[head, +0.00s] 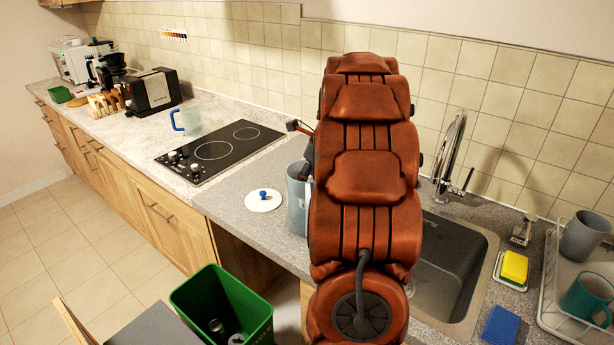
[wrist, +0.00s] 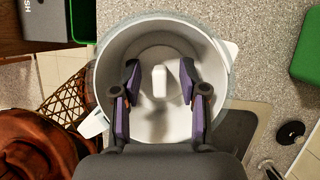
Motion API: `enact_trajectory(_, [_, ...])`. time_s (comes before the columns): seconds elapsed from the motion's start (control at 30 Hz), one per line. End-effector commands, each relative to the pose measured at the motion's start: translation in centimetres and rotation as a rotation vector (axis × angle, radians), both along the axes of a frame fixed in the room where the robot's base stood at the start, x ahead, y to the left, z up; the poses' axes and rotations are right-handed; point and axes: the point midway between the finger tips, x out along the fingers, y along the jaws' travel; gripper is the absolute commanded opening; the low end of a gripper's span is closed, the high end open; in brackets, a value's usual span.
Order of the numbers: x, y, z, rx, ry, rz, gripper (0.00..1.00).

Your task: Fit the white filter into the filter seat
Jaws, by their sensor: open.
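A pale, round, jug-like vessel (wrist: 106,50) fills the middle of the wrist view. A small white upright piece (wrist: 159,80), seemingly the white filter or its grip, stands inside near the middle. My gripper (wrist: 160,84) is open, with its purple-padded fingers reaching over or into the vessel on either side of the white piece. The fingers look apart from it. The filter seat is not clearly visible, and I cannot tell how deep the white piece sits. In the head view a greyish vessel (head: 296,200) stands on the counter, partly hidden by my arm.
A white lid with a blue knob (head: 263,200) lies left of the vessel. The hob (head: 218,150) is farther left, the sink (head: 446,270) right. A green bin (head: 225,302) stands below the counter edge. Sponge (head: 514,267) and dish rack (head: 556,318) are at far right.

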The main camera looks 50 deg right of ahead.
Motion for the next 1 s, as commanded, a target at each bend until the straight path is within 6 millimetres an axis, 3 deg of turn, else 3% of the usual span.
enact_trajectory(0.17, [-0.5,-0.3,1.5,-0.004,-0.004,-0.002,0.43])
enact_trajectory(0.5, [-2.9,-0.9,7.4,-0.005,-0.005,-0.001,0.43])
enact_trajectory(0.7, [-3.9,-1.0,9.9,-0.003,-0.003,-0.002,0.43])
enact_trajectory(1.0, [-4.5,-1.0,11.0,0.001,0.000,0.000,0.43])
